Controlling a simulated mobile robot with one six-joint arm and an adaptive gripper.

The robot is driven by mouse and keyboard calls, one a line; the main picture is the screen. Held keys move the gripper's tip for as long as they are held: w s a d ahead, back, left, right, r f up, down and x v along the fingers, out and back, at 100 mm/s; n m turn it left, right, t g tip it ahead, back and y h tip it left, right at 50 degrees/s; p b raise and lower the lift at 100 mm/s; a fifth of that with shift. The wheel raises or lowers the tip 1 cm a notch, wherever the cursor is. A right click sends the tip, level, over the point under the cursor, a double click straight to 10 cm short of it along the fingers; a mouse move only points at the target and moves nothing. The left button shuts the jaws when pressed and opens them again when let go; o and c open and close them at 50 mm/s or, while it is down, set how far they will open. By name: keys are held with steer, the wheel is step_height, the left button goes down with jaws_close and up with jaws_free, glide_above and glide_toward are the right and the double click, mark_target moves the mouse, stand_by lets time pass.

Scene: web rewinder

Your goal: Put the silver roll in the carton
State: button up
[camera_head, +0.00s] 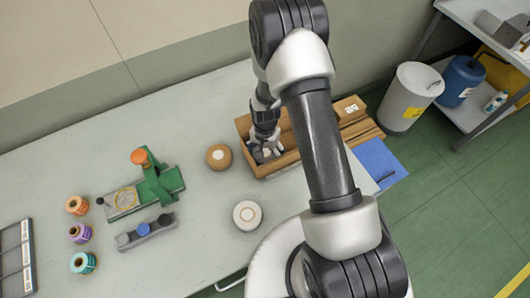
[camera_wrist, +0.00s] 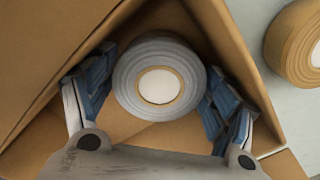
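The silver roll (camera_wrist: 125,88) is grey with a pale round core and lies flat inside the brown carton (camera_wrist: 236,45), between the fingers in the wrist view. In the head view the carton (camera_head: 245,126) stands on the table, and my gripper (camera_head: 264,151) reaches down into it. My gripper (camera_wrist: 160,92) has its blue-padded fingers spread on both sides of the roll. A narrow gap shows at the left finger; the right finger is very close, and contact there is unclear. In the head view the roll is mostly hidden by the gripper.
A brown roll (camera_head: 219,157) stands just left of the carton, and a white roll (camera_head: 247,215) is nearer the front. A green fixture (camera_head: 158,184) and several small colored rolls are at left. A blue sheet (camera_head: 380,162) lies right of the carton.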

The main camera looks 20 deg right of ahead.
step_height(320, 180, up, 12)
steer(key=p, duration=0.3)
step_height(320, 180, up, 11)
steer(key=n+t, duration=0.1)
glide_above(265, 153)
steer(key=s+r+n+t, duration=0.15)
steer(key=s+r, duration=0.25)
steer(key=r, duration=0.5)
steer(key=s+r+n+t, duration=0.1)
steer(key=s+r+n, duration=0.1)
steer(key=s+r, duration=0.4)
steer(key=s+r+n+t, duration=0.1)
steer(key=s+r+n, duration=0.2)
steer(key=s+r, duration=0.3)
steer(key=s, duration=0.5)
steer(key=shift+s+d+n, duration=0.15)
steer(key=shift+s+n, duration=0.2)
steer(key=shift+s, duration=0.05)
